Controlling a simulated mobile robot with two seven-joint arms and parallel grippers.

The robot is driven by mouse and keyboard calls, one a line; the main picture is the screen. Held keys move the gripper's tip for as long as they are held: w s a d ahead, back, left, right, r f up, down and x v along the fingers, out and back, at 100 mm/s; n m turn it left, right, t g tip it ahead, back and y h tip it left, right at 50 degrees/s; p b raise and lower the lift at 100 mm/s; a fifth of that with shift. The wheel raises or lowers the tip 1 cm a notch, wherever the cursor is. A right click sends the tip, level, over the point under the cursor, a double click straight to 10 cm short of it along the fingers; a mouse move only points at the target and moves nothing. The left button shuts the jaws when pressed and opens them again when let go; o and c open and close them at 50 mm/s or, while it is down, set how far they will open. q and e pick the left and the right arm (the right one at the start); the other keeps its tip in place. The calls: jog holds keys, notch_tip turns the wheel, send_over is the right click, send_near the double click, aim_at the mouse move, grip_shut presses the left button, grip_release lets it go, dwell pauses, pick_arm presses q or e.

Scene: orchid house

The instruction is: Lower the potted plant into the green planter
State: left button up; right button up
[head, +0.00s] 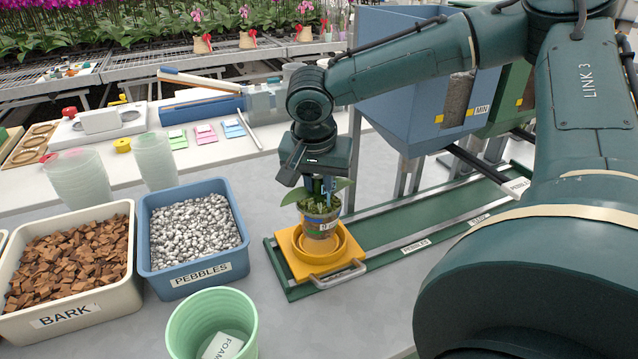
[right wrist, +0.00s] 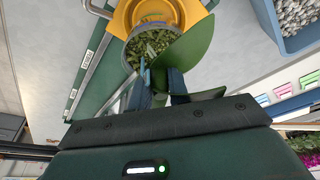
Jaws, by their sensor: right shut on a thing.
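The potted plant (head: 318,222) is a small clear pot with bark-like filling and broad green leaves. It stands upright at the yellow ring holder (head: 338,271); I cannot tell whether it rests in it or hangs just above. My right gripper (head: 318,190) points down and is shut on the potted plant at its top. In the right wrist view the fingers (right wrist: 162,88) meet the near side of the pot (right wrist: 148,48), partly behind a leaf. The green planter (head: 183,327) stands at the front, open and upright, with a white foam block (head: 223,347) inside. My left gripper is out of view.
Bare table lies between planter and track.

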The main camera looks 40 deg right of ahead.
jog(key=shift+r+p, duration=0.5)
jog(key=shift+r, duration=0.1)
jog(key=shift+r+p, duration=0.75)
jog(key=shift+r, duration=0.1)
notch_tip(320, 180, up, 3)
jog(key=shift+f+p, duration=0.1)
jog(key=shift+p, duration=1.15)
jog(key=shift+r+p, duration=1.2)
jog(key=shift+r, duration=0.5)
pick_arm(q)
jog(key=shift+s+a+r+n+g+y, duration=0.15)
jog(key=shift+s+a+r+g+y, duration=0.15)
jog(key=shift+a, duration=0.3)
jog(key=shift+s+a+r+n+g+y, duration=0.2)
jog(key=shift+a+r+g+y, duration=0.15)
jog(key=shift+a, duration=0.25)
pick_arm(e)
jog(key=shift+f, duration=0.1)
